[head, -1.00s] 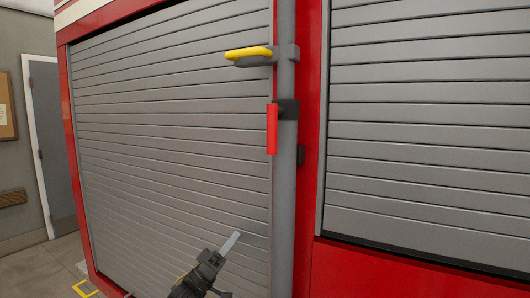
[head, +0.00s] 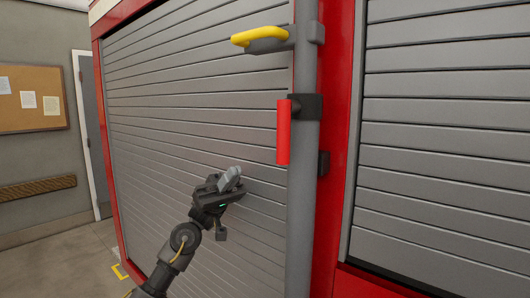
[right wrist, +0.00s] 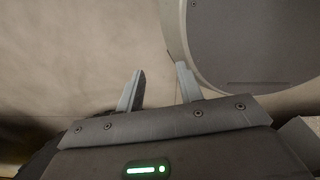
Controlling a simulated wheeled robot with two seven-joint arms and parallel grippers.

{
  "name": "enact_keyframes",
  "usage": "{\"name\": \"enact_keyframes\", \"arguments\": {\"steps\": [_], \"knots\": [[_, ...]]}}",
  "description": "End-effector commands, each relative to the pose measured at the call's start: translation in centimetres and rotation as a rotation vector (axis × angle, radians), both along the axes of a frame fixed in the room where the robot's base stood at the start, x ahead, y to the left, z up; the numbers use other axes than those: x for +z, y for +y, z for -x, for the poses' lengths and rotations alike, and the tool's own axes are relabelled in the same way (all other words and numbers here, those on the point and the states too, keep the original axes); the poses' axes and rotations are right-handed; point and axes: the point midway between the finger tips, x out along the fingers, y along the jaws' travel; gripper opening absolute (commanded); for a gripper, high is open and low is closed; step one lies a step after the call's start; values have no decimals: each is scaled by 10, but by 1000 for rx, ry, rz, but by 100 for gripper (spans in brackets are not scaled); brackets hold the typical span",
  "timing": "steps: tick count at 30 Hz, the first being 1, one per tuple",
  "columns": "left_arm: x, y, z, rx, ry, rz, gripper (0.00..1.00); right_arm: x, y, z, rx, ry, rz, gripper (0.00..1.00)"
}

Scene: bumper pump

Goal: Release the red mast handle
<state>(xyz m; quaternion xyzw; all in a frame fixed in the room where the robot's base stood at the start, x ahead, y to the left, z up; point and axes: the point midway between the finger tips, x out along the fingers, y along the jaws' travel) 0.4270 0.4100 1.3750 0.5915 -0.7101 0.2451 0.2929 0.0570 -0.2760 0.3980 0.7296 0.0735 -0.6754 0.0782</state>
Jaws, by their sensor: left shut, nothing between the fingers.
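The red mast handle (head: 284,132) hangs upright from a black bracket (head: 306,107) on the grey vertical mast (head: 302,220). My left gripper (head: 231,178) is below and to the left of the handle, apart from it, in front of the grey shutter. Its fingers are together with nothing between them. My right gripper (right wrist: 158,88) shows only in the right wrist view. Its two fingers stand apart with nothing between them.
A yellow handle (head: 258,37) on a grey arm sticks out left from the mast above the red one. Grey shutters (head: 160,120) in red frames lie behind. A cork board (head: 34,98) hangs on the far left wall. Floor shows at lower left.

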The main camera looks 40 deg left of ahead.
Motion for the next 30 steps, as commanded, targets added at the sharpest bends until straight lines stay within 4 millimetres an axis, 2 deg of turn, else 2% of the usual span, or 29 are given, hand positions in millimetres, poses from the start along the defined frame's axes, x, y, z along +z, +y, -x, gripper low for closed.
{"name": "enact_keyframes", "arguments": {"steps": [3,8,12,19,24,30], "knots": [[5,-3,1,1,-1,0,0,4,0,1,0,2,0,36],[23,-17,5,2,-1,-1,0,18,0,-10,0,-12,-1,36],[45,-36,9,3,-2,-1,0,36,1,-16,0,-22,-2,36],[77,-68,15,4,-1,0,0,61,1,-15,0,-21,-2,36],[74,-92,18,4,3,1,0,73,1,-13,0,-18,-2,36],[72,-105,21,5,1,2,0,79,1,-11,0,-15,-1,36]]}}
